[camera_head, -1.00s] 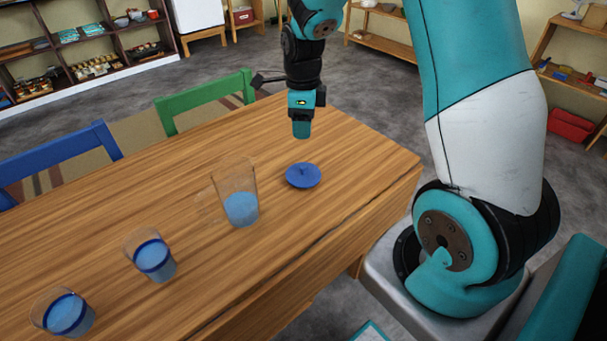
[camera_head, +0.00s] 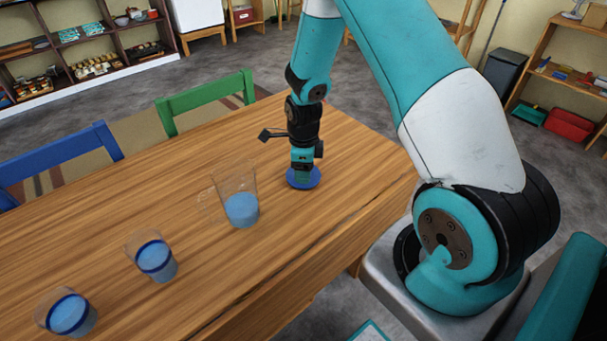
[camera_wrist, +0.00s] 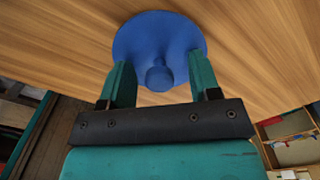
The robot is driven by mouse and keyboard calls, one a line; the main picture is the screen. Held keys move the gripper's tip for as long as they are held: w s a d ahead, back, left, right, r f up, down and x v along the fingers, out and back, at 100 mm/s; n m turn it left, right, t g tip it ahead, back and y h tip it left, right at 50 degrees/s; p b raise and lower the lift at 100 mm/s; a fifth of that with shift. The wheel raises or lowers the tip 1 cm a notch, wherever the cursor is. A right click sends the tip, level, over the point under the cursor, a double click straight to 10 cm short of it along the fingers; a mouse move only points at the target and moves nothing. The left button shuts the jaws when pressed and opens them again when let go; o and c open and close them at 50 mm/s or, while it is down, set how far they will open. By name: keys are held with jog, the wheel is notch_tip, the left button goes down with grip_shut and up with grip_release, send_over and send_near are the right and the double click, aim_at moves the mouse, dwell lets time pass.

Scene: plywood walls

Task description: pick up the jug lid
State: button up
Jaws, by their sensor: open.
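The blue jug lid (camera_head: 314,179) lies flat on the wooden table, right of the clear jug (camera_head: 239,202). In the wrist view the round lid (camera_wrist: 160,32) shows its raised knob (camera_wrist: 159,76). My gripper (camera_head: 302,176) is down at the lid from above and hides part of it. In the wrist view my gripper (camera_wrist: 161,80) is open, with one teal finger on each side of the knob. Gaps show between the fingers and the knob. The jug stands upright with blue liquid in it.
Two glasses with blue liquid and dark blue bands, a nearer one (camera_head: 70,314) and another (camera_head: 154,258), stand left of the jug. A green chair (camera_head: 205,100) and a blue chair (camera_head: 60,155) stand at the far side. The table (camera_head: 350,165) is clear right of the lid.

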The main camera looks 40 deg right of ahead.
jog(key=c, duration=1)
jog(key=shift+r, duration=0.15)
